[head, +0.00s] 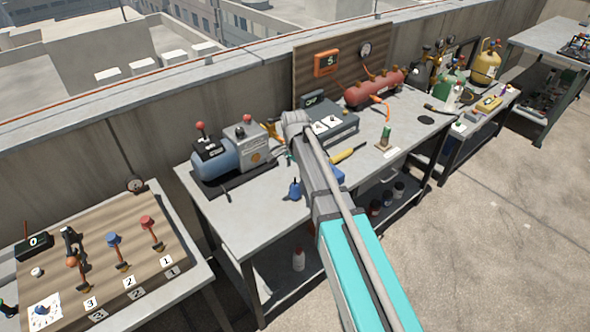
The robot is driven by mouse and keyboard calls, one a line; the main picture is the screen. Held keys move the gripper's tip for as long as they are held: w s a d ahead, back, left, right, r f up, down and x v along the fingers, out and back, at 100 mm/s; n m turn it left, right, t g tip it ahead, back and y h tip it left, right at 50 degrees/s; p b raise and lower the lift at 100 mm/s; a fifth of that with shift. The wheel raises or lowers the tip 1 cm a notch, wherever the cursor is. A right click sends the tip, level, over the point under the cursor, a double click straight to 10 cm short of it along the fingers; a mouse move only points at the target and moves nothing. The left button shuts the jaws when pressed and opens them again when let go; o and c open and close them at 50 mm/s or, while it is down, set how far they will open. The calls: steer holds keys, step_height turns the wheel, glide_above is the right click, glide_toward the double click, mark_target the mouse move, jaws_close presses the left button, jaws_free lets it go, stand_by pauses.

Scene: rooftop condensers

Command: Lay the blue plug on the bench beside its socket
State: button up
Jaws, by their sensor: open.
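My arm reaches from the lower right across the middle bench (232,218). My gripper (270,130) shows small, with yellow-orange fingers, at the wrist's far left side beside the grey box of the compressor. It looks open, and I see nothing held in it. A small blue piece with a narrow top (295,188), perhaps the blue plug, is on the bench near the front edge, just left of my arm. Another blue thing (338,175) shows on the right of my arm, which partly hides it. I cannot tell whether it is the socket.
A blue-grey compressor (222,165) stands on the bench's left. A grey unit (338,124), a red tank (374,88), a yellow tool (347,154) and a green item (386,135) lie further right. A panel with levers (103,262) is at lower left. Some front bench surface is clear.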

steer(key=shift+r+p, duration=0.8)
steer(key=shift+r, duration=0.3)
steer(key=s+d+n, duration=0.5)
steer(key=s+d, duration=0.2)
steer(key=s, duration=0.3)
steer(key=s+d+n, duration=0.5)
steer(key=s+d, duration=0.1)
steer(key=s, duration=0.5)
steer(key=shift+s+d+n, duration=0.25)
steer(key=shift+d+n, duration=0.1)
steer(key=shift+n, duration=0.05)
stand_by(1.0)
